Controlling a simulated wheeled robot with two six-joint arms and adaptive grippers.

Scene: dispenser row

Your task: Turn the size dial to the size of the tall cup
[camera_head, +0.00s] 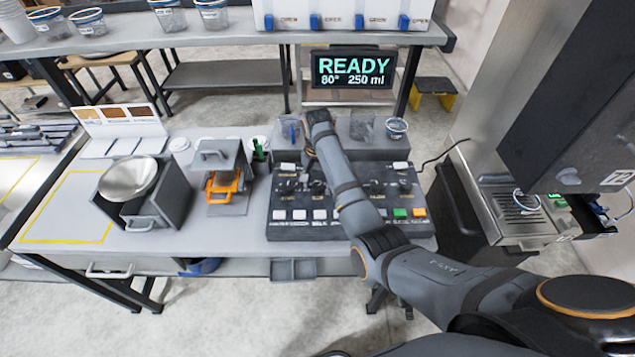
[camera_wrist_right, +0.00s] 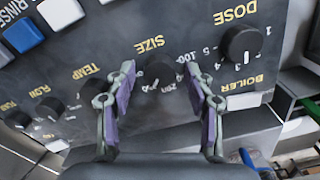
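The size dial (camera_wrist_right: 160,75) is a dark round knob on the grey control panel (camera_head: 345,226), beside the printed word SIZE. In the right wrist view my right gripper (camera_wrist_right: 159,67) is open, with one finger on each side of the dial. Gaps seem to show, but I cannot tell whether either finger touches it. Part of its scale, with 100, shows; the pointer's setting is unclear. The display (camera_head: 353,68) reads READY, 80°, 250 ml. I cannot tell which cup is the tall one. My left gripper is out of view.
The dose dial (camera_wrist_right: 239,43) and temp dial (camera_wrist_right: 102,88) flank the size dial closely. Push buttons (camera_head: 400,212) line the panel's front. A metal bowl (camera_head: 129,179) and an orange-handled unit (camera_head: 224,187) stand left. More cups (camera_head: 167,14) are on the back table.

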